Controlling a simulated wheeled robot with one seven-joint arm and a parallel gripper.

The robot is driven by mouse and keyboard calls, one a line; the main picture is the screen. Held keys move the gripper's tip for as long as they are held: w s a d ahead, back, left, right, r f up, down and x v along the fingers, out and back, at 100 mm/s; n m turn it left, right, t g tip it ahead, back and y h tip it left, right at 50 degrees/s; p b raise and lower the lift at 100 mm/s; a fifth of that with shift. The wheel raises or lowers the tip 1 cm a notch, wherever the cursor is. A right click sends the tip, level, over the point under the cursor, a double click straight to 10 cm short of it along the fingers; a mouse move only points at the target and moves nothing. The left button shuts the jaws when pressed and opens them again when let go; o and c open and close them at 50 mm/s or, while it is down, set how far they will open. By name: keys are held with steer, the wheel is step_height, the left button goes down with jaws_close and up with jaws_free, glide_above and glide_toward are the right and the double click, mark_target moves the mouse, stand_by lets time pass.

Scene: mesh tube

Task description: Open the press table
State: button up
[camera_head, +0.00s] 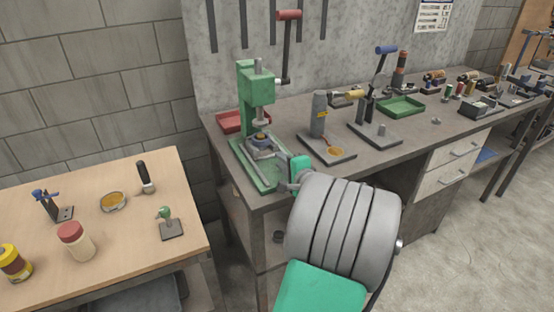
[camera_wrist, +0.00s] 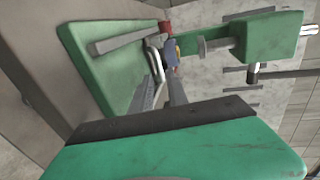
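The green press (camera_head: 255,90) stands at the left end of the grey workbench, its red-ended lever (camera_head: 288,40) raised. Its green base (camera_head: 245,165) carries a small dark round fixture (camera_head: 262,143) under the ram. The base (camera_wrist: 108,60) and upper body (camera_wrist: 265,38) also show in the wrist view, turned sideways. My gripper (camera_wrist: 163,80) reaches over the base, its narrow grey fingers pointing at the fixture area. Its fingertips are near or touching a pale curved metal part (camera_wrist: 153,58); I cannot tell whether they grip it. My arm hides most of the gripper in the head view.
A wooden table (camera_head: 110,250) at left holds small tools and jars. Behind the press is a red tray (camera_head: 240,121); to its right stand a grey device (camera_head: 319,115), another lever press (camera_head: 375,100) and a green tray (camera_head: 401,106). A concrete wall backs the bench.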

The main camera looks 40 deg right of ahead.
steer(key=x, duration=0.3)
steer(key=shift+w+f, duration=0.1)
steer(key=shift+w, duration=0.15)
steer(key=shift+c, duration=0.2)
jaws_close()
steer(key=shift+s, duration=0.1)
stand_by(0.9)
